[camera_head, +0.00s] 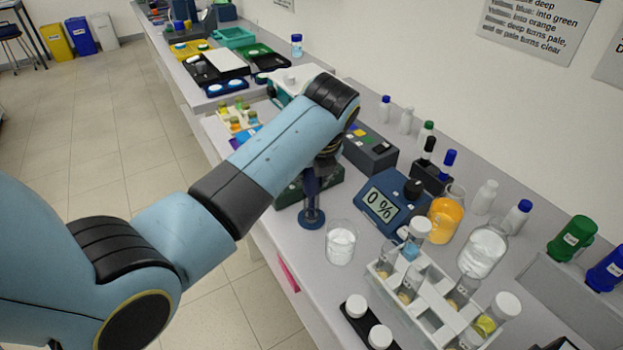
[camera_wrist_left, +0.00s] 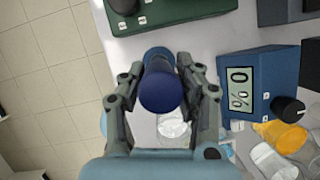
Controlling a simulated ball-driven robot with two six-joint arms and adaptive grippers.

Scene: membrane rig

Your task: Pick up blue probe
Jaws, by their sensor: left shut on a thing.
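The blue probe (camera_head: 311,190) is a dark blue rod that stands upright in the head view, with a round blue foot (camera_head: 311,219) at bench level. My left gripper (camera_head: 318,165) is over it, partly hidden by my own wrist. In the left wrist view my left gripper (camera_wrist_left: 165,92) has a finger on each side of the blue probe (camera_wrist_left: 163,92) and is shut on it. The probe's round end faces the camera. Whether its foot touches the bench cannot be told. My right gripper is not in view.
A blue meter (camera_head: 382,205) reading 0 % stands right of the probe. A glass beaker (camera_head: 341,243) of white material is close in front. A white tube rack (camera_head: 430,300), orange flask (camera_head: 444,218) and dark green box (camera_head: 290,192) are nearby. Floor lies left of the bench.

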